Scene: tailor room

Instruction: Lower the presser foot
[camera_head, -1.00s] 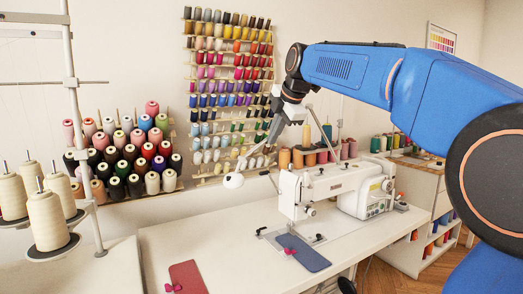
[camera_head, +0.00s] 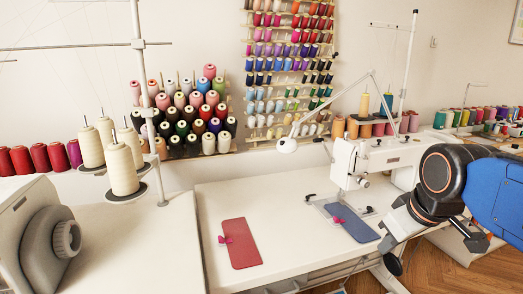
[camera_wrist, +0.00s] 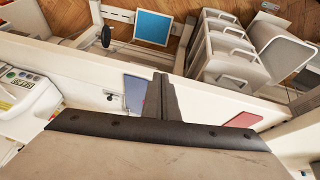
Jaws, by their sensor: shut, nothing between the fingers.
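The white sewing machine (camera_head: 372,158) stands on the white table, its head above the needle plate. The presser foot is too small to make out, and I cannot tell whether it is raised. A blue fabric piece (camera_head: 352,224) with a pink clip lies by the needle area; it also shows in the wrist view (camera_wrist: 135,92). My gripper (camera_head: 386,244) is at the front right of the machine, apart from the head. In the wrist view its fingers (camera_wrist: 158,98) are shut and empty, with the machine's button panel (camera_wrist: 22,80) at the left edge.
A red fabric piece (camera_head: 240,243) lies on the table (camera_head: 285,200). A lamp arm (camera_head: 345,97) reaches over near the machine head. Thread cones (camera_head: 123,170) stand at the left.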

